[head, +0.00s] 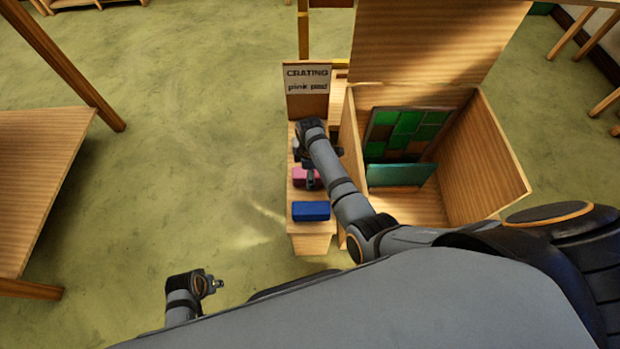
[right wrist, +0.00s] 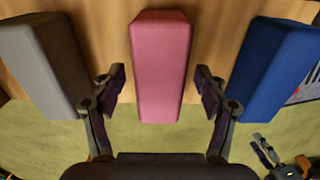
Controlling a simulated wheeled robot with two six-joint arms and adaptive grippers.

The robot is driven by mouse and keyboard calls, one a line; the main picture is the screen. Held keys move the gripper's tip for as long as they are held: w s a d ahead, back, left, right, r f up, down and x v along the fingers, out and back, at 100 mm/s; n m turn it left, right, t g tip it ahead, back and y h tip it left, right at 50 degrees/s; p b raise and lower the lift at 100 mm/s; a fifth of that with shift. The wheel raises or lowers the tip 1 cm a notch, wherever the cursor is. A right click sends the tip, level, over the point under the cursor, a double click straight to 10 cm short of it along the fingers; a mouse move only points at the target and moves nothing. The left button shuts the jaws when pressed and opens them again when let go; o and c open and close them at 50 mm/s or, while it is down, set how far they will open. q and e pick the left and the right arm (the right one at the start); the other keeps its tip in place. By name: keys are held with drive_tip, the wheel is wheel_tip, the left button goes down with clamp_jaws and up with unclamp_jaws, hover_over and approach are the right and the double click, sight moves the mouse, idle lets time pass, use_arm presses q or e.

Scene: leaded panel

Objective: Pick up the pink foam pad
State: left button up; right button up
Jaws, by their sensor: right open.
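The pink foam pad (head: 300,175) lies on a narrow wooden shelf (head: 312,244), partly hidden by my right gripper in the head view. In the right wrist view the pink pad (right wrist: 159,65) stands in the middle, between the two fingers of my right gripper (right wrist: 160,88). The fingers are open, with a gap to the pad on each side. My right gripper (head: 308,180) also shows over the pad in the head view. My left gripper (head: 214,284) is low at the left, away from the shelf, and too small to judge.
A blue pad (head: 311,211) lies beside the pink one, and a grey pad (right wrist: 45,65) is on its other side. A sign (head: 307,80) reads "CRATING pink pad". An open wooden crate (head: 485,160) with a green leaded panel (head: 408,130) stands right of the shelf.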

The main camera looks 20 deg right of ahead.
use_arm(q)
drive_tip(key=shift+w+r, duration=0.1)
drive_tip(key=shift+r, duration=0.1)
use_arm(e)
drive_tip(key=c, duration=1)
drive_tip(key=shift+c, duration=0.2)
